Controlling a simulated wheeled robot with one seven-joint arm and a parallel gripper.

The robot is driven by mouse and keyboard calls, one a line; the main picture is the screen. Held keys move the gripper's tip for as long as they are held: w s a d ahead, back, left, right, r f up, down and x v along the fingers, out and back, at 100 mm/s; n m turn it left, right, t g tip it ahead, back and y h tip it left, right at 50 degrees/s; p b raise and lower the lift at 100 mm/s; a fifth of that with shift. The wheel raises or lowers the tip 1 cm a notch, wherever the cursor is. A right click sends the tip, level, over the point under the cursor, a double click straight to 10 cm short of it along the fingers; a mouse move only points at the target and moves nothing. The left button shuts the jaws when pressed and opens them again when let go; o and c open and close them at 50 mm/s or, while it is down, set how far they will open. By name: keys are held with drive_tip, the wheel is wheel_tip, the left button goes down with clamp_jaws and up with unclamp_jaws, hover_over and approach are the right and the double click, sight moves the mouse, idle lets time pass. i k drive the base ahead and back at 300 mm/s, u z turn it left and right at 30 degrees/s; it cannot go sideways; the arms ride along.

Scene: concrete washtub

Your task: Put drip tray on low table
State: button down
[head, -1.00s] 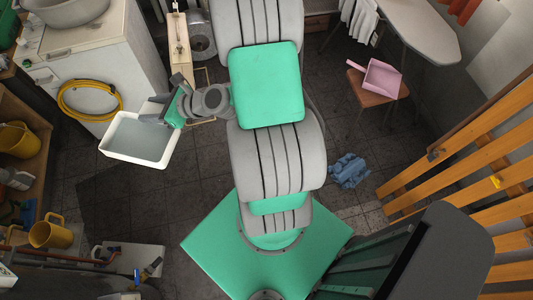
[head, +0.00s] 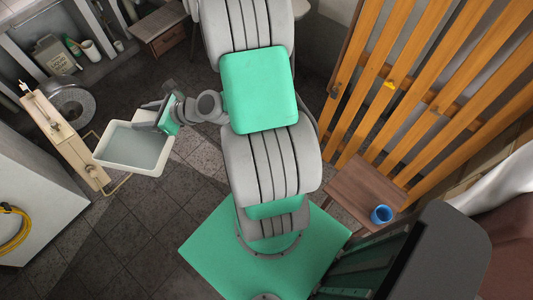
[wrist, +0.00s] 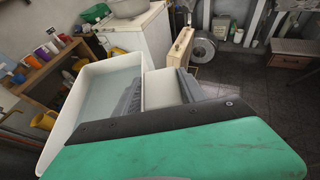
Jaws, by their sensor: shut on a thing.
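The drip tray (head: 110,157) is a white, shallow rectangular tray with a grey inside, held out to the left of my arm. My gripper (head: 155,116) is shut on its right-hand wall, and the tray hangs above the dark floor. In the wrist view the tray (wrist: 60,131) fills the left side, with my gripper (wrist: 160,88) over its near right rim. The tray looks empty and roughly level. A low brown wooden table (head: 350,190) stands at the right with a blue cup (head: 381,214) on it. Another low brown piece (head: 160,32) stands at the top left; I cannot tell which is the task's table.
A wooden plank-like piece (head: 62,135) stands close to the tray's left side. A white cabinet (head: 30,205) with a yellow hose is at lower left. Orange slats (head: 420,80) line the right. Floor between tray and top brown piece is mostly clear.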

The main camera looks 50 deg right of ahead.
sight(364, 184)
drive_tip(key=k, duration=1.6)
drive_tip(key=z, duration=0.65)
